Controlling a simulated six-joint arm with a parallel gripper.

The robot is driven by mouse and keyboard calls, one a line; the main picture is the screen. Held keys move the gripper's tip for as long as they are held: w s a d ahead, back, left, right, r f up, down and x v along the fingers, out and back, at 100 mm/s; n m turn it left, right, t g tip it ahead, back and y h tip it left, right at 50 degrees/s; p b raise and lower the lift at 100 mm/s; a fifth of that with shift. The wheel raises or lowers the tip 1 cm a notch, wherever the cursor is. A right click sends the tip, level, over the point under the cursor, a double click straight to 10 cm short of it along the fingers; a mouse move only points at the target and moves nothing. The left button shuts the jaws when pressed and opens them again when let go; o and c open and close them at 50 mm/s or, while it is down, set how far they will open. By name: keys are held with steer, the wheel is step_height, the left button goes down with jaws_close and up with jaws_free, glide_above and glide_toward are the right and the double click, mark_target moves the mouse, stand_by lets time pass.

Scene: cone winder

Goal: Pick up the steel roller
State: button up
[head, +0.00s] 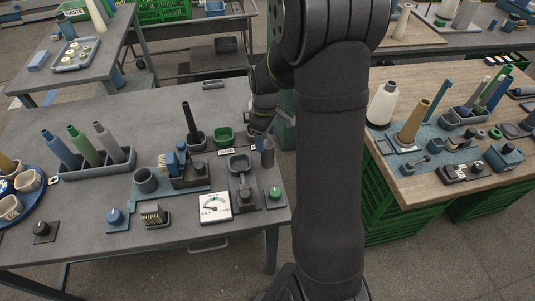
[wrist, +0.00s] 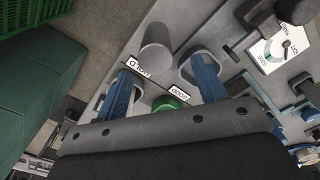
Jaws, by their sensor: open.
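The steel roller is most likely the plain grey cylinder (head: 267,154) standing near the right edge of the grey table. In the wrist view the grey cylinder (wrist: 157,48) shows as a pale round end and side, beyond and between the fingertips. My gripper (head: 262,129) is just above and behind it, pointing down. In the wrist view my gripper (wrist: 163,78) has its two blue fingers spread wide with nothing between them. The fingers appear apart from the cylinder. My arm crosses the head view but leaves the cylinder visible.
A grey lever fixture (head: 242,190) stands left of the cylinder, and a green knob (head: 275,194) in front. A white dial (head: 214,207) lies near the front. A wooden table (head: 428,180) stands right.

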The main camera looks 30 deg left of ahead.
mark_target(267, 150)
steer(key=f, duration=0.7)
steer(key=shift+w+d+f, duration=0.1)
steer(key=shift+w+f, duration=0.05)
steer(key=shift+w, duration=0.05)
steer(key=c, duration=1.2)
steer(key=shift+c, duration=0.2)
